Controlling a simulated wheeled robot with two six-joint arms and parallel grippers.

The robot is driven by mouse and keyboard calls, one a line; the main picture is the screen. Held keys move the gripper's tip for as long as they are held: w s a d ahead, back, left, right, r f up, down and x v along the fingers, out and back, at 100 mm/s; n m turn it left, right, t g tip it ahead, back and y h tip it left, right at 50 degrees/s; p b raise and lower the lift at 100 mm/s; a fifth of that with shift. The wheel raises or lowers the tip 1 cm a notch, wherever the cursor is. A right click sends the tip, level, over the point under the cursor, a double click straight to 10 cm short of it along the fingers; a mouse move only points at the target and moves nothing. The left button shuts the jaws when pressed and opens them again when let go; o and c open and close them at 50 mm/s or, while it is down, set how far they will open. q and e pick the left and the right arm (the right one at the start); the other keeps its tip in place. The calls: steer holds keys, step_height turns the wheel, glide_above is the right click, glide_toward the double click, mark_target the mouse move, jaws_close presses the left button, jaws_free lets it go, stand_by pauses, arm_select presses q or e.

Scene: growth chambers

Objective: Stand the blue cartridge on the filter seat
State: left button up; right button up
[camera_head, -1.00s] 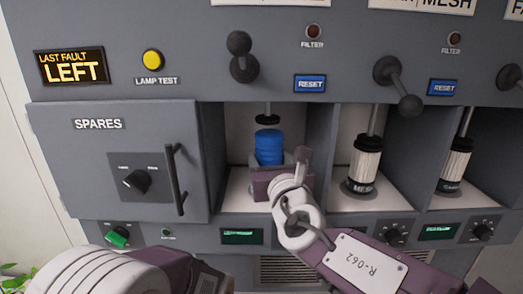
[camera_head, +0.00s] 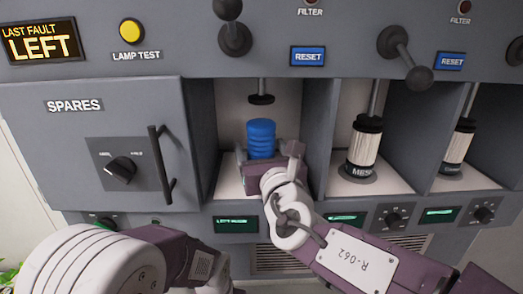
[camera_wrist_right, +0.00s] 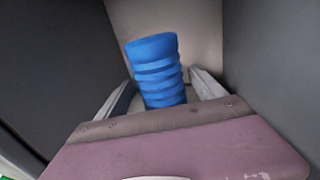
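The blue cartridge (camera_head: 261,139) is ribbed and stands upright in the left bay, below a raised black plunger (camera_head: 261,99). It also shows in the right wrist view (camera_wrist_right: 156,72). My right gripper (camera_head: 267,158) reaches into this bay, with one finger on each side of the cartridge. In the right wrist view the fingers (camera_wrist_right: 163,95) look spread, with narrow gaps beside the cartridge. The cartridge's base and the filter seat under it are hidden by the gripper. My left arm shows at the lower left, but its fingers are not in view.
Bay walls stand close on both sides of my right gripper. Two bays to the right hold white filter cartridges (camera_head: 364,147) (camera_head: 457,148). The spares door (camera_head: 70,150) is shut, with its handle (camera_head: 161,165) sticking out. A lever (camera_head: 232,30) is above the left bay.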

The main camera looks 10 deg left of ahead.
mark_target(262, 153)
steer(key=shift+s+r, duration=0.15)
steer(key=shift+s, duration=0.15)
steer(key=shift+w, duration=0.1)
steer(key=shift+s+d, duration=0.2)
steer(key=shift+s, duration=0.1)
steer(key=v, duration=0.6)
steer(key=shift+s, duration=0.3)
steer(key=shift+s+d+r+p, duration=0.2)
steer(key=shift+s+d+p, duration=0.1)
steer(key=shift+s+p, duration=0.2)
steer(key=shift+s+d+r+p, duration=0.25)
steer(key=shift+s+d+p, duration=0.15)
steer(key=shift+p, duration=0.15)
steer(key=s+p, duration=0.1)
steer(key=p, duration=0.2)
steer(key=s+d+f+p, duration=0.1)
steer(key=p, duration=0.3)
steer(key=shift+s+d, duration=0.1)
steer(key=shift+s, duration=0.05)
steer(key=shift+w, duration=0.2)
